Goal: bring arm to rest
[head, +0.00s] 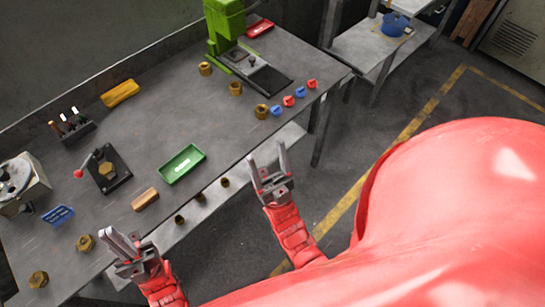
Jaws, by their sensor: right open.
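My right gripper (267,158) is at the end of a red arm in the middle of the head view. Its two fingers point up in the picture and stand apart with nothing between them. It is over the floor side of the workbench's front edge, to the right of the green tray. My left gripper (120,240) is at the lower left, near the bench's front edge. Its fingers point up and to the left. I see nothing held in it, but the gap between its fingers is unclear from this angle.
The grey workbench (140,130) carries a green press (224,25), a green tray (182,164), a clamp fixture (107,170), a wooden block (145,199) and several brass nuts. A shelf (365,45) stands at the back right. Floor (440,110) right of the bench is clear.

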